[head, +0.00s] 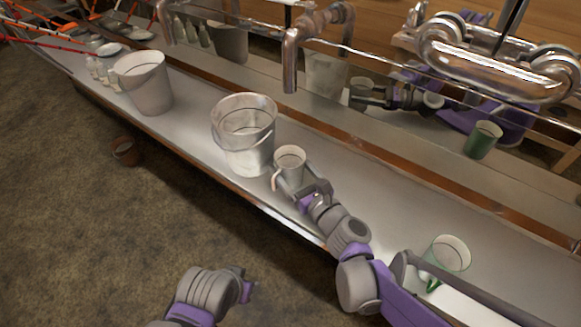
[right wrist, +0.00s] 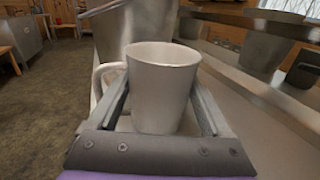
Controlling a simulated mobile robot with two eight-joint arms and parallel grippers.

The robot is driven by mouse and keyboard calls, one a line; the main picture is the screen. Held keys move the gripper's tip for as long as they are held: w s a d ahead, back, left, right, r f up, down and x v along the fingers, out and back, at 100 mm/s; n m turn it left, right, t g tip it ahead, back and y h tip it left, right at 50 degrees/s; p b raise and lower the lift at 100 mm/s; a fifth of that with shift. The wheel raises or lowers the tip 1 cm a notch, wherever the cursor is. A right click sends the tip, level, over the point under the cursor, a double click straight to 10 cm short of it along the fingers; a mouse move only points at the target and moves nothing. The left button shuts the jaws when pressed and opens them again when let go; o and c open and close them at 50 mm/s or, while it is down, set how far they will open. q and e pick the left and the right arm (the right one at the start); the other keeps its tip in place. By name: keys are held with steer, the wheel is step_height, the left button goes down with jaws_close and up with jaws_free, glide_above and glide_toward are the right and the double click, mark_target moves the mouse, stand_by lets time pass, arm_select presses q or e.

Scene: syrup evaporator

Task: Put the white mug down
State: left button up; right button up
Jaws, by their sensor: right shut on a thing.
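The white mug (head: 290,160) is upright at the front of the metal counter (head: 345,190), beside a metal bucket. My right gripper (head: 305,186) is shut on it. In the right wrist view the white mug (right wrist: 160,88) stands between the two fingers of the right gripper (right wrist: 160,118), its handle to the left. I cannot tell whether the mug's base touches the counter. My left gripper (head: 246,288) is low over the floor in front of the counter, and its fingers are too unclear to read.
A metal bucket (head: 243,140) stands just behind the mug, and another bucket (head: 146,85) stands farther left. A green-and-white mug (head: 448,255) is at the right, near my arm. A copper tap (head: 291,60) hangs above. Bare counter lies between the buckets.

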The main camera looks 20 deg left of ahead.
steer(key=shift+f, duration=0.15)
steer(key=o, duration=1.3)
steer(key=shift+c, duration=0.2)
steer(key=shift+s+d+r, duration=0.1)
steer(key=shift+r, duration=0.1)
steer(key=p+v, duration=0.1)
steer(key=v, duration=1)
steer(key=shift+s+d, duration=0.25)
steer(key=shift+s, duration=0.1)
